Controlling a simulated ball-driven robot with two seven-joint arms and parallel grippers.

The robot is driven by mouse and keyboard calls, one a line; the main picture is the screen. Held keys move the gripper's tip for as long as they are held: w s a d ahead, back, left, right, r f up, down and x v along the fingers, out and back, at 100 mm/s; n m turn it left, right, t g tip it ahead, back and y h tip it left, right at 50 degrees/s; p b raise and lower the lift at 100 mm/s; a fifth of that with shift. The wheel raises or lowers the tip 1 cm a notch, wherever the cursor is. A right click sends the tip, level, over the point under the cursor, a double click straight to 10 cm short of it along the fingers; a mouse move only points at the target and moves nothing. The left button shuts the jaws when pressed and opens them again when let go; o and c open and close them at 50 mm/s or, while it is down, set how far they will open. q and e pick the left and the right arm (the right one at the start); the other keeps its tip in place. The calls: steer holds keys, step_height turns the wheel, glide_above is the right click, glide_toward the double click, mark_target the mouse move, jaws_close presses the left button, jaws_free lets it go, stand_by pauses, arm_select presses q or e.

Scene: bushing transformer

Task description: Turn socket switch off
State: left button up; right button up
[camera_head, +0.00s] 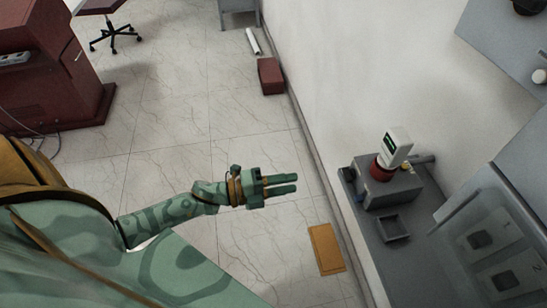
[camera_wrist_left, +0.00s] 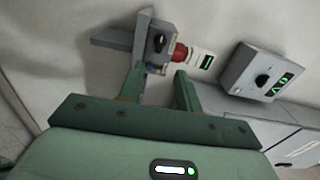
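A grey socket box (camera_head: 400,190) sits low on the right by the wall, with a red plug collar (camera_head: 382,168) and a white device with a green display (camera_head: 396,148) on it. In the left wrist view, a grey box with a black rotary knob (camera_wrist_left: 159,43) shows beyond the fingers, beside the red collar (camera_wrist_left: 181,52) and white device (camera_wrist_left: 201,58). I cannot read the knob's setting. My left gripper (camera_head: 296,183) is open and empty, left of the socket box and apart from it; its two fingers also show in the left wrist view (camera_wrist_left: 159,80). My right gripper is out of view.
A second grey box with a black knob and green symbols (camera_wrist_left: 262,80) is at right in the wrist view. A grey cabinet (camera_head: 459,222) stands at lower right. A yellow plate (camera_head: 326,249) and dark red box (camera_head: 270,76) lie along the wall. Tiled floor is open.

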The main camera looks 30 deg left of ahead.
arm_select(q)
steer(key=v, duration=0.2)
steer(key=shift+s+a, duration=0.3)
stand_by(0.3)
